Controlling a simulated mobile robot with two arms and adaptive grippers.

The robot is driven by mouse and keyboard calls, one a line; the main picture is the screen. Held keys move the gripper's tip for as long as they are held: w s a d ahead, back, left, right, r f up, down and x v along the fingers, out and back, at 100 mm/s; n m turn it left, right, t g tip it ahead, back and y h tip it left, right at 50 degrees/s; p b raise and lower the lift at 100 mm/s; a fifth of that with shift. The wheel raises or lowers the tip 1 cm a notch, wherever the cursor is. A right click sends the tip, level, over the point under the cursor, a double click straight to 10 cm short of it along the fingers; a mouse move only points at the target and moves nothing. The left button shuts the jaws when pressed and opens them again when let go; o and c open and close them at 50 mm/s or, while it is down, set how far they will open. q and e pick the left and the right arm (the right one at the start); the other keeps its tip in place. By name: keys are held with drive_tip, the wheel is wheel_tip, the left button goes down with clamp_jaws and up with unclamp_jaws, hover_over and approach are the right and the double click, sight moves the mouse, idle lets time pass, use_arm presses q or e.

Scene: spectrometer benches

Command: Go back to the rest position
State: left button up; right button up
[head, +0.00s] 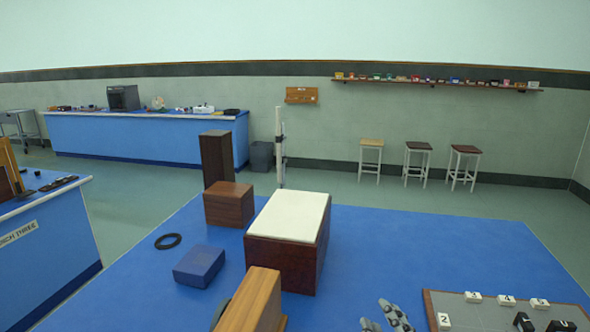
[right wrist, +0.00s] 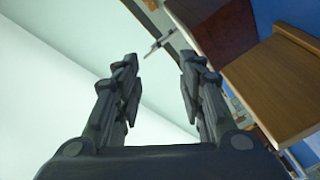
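My right gripper (head: 381,314) shows at the bottom edge of the head view, above the blue bench top (head: 440,250), between the white-topped box and the tray. In the right wrist view the right gripper (right wrist: 157,70) has its two fingers wide apart. Nothing is between them. The wall and a bench with brown wooden things show beyond the fingers, at a tilt. My left gripper cannot be made out in the head view.
A dark red box with a white top (head: 295,215), a brown block (head: 229,205), a tall dark post (head: 217,158), a blue box (head: 199,266), a black ring (head: 168,241) and a wooden block (head: 254,302) stand left of the gripper. A numbered tray (head: 429,305) lies right.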

drive_tip(key=s+d+f+m+g+h, duration=0.1)
drive_tip(key=s+d+f+m+g, duration=0.1)
drive_tip(key=s+f+m+g, duration=0.35)
drive_tip(key=s+d+f+m+g+h, duration=0.25)
drive_tip(key=s+f, duration=0.35)
drive_tip(key=f, duration=0.3)
drive_tip(key=s+a+f+m+g+y, duration=0.1)
drive_tip(key=s+f+g, duration=0.25)
drive_tip(key=s, duration=0.45)
drive_tip(key=s+f+m+g+y, duration=0.1)
drive_tip(key=s+f+g, duration=0.25)
drive_tip(key=s, duration=0.35)
wheel_tip(320, 180, down, 25)
drive_tip(key=s, duration=0.1)
drive_tip(key=s+d+f+g, duration=0.1)
drive_tip(key=s+d+f, duration=0.2)
drive_tip(key=s+f, duration=1.4)
drive_tip(key=shift+s+f+g, duration=0.25)
drive_tip(key=shift+f+g, duration=0.05)
drive_tip(key=shift+f, duration=0.05)
